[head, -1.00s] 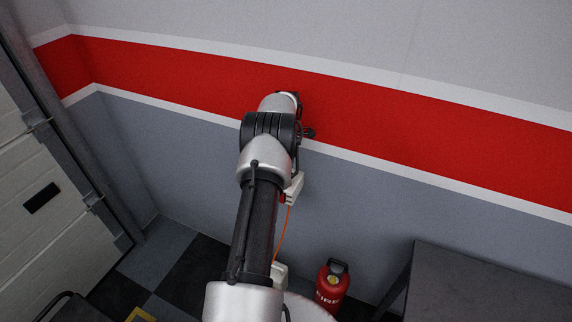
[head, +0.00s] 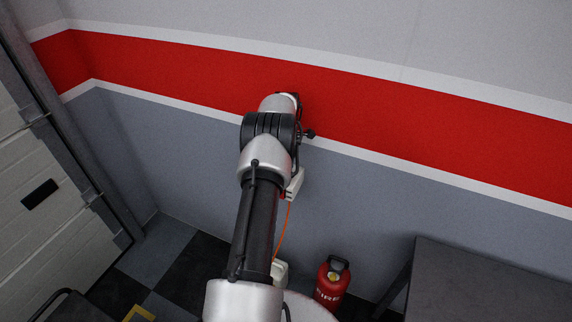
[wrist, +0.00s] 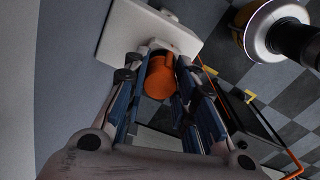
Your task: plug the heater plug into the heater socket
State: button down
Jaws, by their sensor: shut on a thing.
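The orange heater plug (wrist: 161,77) is between the blue-padded fingers of my gripper (wrist: 162,72) in the wrist view. My gripper is shut on it. The plug's far end meets or overlaps a white socket box (wrist: 134,28) on the grey wall. I cannot tell whether the plug is seated in it or just in front of it. The white box shows partly behind my arm in the head view (head: 296,184), with an orange cable (head: 283,230) hanging below it. My arm hides the gripper and plug there.
A red fire extinguisher (head: 331,287) stands on the floor near the wall. A dark table (head: 490,285) is at the lower right. A shutter door (head: 45,215) is at the left. The orange cable also runs at the right in the wrist view (wrist: 284,147).

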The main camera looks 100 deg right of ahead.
jog(key=shift+f, duration=0.35)
jog(key=c, duration=1.2)
grip_release()
jog(key=shift+c, duration=0.2)
notch_tip(320, 180, up, 12)
jog(key=shift+w, duration=0.1)
